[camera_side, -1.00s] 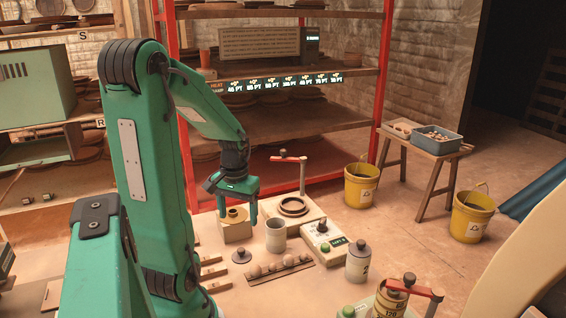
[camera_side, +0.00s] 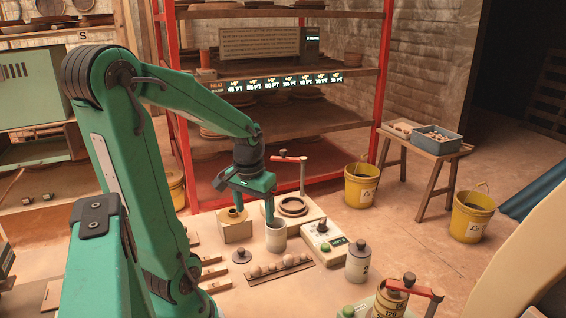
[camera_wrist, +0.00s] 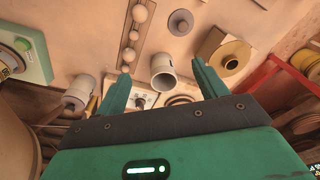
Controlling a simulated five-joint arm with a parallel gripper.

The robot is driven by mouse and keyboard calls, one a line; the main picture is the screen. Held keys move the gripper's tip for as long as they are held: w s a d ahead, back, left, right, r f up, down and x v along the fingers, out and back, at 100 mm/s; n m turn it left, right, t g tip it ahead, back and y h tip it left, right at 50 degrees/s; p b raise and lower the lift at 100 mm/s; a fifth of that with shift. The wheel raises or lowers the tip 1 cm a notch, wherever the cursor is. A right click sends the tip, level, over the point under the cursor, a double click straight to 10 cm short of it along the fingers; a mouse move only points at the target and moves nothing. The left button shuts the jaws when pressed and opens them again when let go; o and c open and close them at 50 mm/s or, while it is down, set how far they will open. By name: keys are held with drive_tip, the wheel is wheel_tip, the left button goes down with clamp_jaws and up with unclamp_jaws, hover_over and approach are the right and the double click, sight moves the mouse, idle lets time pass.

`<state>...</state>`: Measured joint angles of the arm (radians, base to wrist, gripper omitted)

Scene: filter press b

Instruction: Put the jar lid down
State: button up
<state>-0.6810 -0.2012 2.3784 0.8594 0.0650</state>
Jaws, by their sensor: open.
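A small dark round lid with a knob (camera_side: 241,256) lies flat on the bench; it also shows near the top of the wrist view (camera_wrist: 181,22). An open pale grey jar (camera_side: 276,238) stands upright to its right, and shows in the middle of the wrist view (camera_wrist: 163,70). My gripper (camera_side: 254,208) is open and empty, up and behind the lid. In the side view, its right finger overlaps the jar's rim; I cannot tell whether they touch. In the wrist view, the jar appears between the two fingers (camera_wrist: 163,88).
A wooden block with a yellowish ring (camera_side: 235,228) stands left of the jar. A row of balls on a strip (camera_side: 280,266) lies in front. A scale (camera_side: 324,238), a lidded grey bottle (camera_side: 358,263) and a red-armed press stand (camera_side: 300,212) are close by.

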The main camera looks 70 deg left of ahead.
drive_tip(key=d+r+m+t, duration=0.2)
drive_tip(key=d+r+m, duration=0.1)
drive_tip(key=d, duration=0.5)
drive_tip(key=d+r+m+t, duration=0.2)
drive_tip(key=d+r+m, duration=0.2)
drive_tip(key=d, duration=0.5)
drive_tip(key=shift+w+d+r+t+h, duration=0.3)
drive_tip(key=shift+w+r+h, duration=0.1)
drive_tip(key=shift+r, duration=0.6)
